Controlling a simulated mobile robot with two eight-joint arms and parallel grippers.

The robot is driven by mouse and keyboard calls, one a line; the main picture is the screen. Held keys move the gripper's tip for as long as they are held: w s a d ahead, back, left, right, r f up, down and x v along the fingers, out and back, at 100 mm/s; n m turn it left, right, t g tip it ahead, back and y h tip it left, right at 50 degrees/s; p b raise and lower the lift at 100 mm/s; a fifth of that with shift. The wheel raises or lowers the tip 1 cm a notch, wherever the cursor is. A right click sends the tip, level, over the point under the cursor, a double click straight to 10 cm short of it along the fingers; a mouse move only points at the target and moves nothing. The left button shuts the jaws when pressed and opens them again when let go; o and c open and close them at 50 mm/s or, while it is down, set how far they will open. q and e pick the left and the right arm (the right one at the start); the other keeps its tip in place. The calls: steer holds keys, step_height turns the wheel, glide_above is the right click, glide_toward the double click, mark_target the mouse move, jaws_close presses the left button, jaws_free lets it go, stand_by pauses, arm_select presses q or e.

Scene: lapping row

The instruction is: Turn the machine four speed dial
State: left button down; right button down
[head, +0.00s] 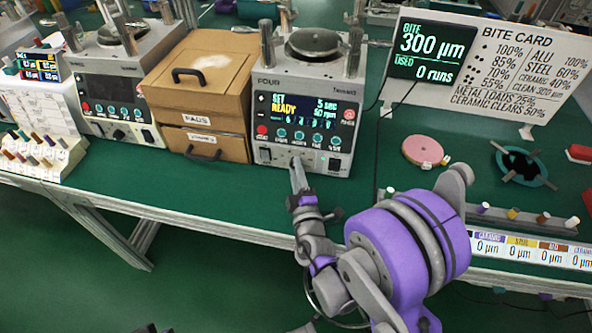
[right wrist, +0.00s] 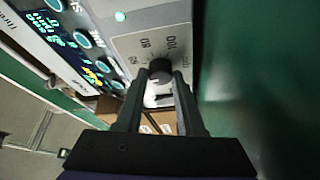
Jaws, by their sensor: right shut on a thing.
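Machine four (head: 262,128) is a light grey bench unit labelled FOUR, with a lapping plate on top. Its screen (head: 305,112) shows READY, 5 sec and 50 rpm. My right gripper (head: 296,165) reaches up to the lower front of the panel and hides the speed dial in the head view. In the right wrist view, the dark round speed dial (right wrist: 160,69) sits between the fingertips of my right gripper (right wrist: 158,80), which is shut on it. Printed scale numbers, 60, 80 and 100, show beside the dial. My left gripper is not in view.
A brown drawer box labelled PADS (head: 198,90) stands left of machine four, with another machine (head: 115,90) beyond it. A bite card (head: 487,60) stands to the right. A pink disc (head: 422,150) and a teal ring (head: 522,165) lie on the green bench.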

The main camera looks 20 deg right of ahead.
steer(key=c, duration=0.5)
jaws_free()
steer(key=shift+r, duration=0.1)
step_height(320, 180, up, 9)
steer(key=p, duration=0.4)
steer(key=shift+s+d+r, duration=0.1)
steer(key=shift+s+r, duration=0.05)
steer(key=shift+r, duration=0.05)
steer(key=shift+w+r, duration=0.2)
steer(key=shift+r, duration=0.05)
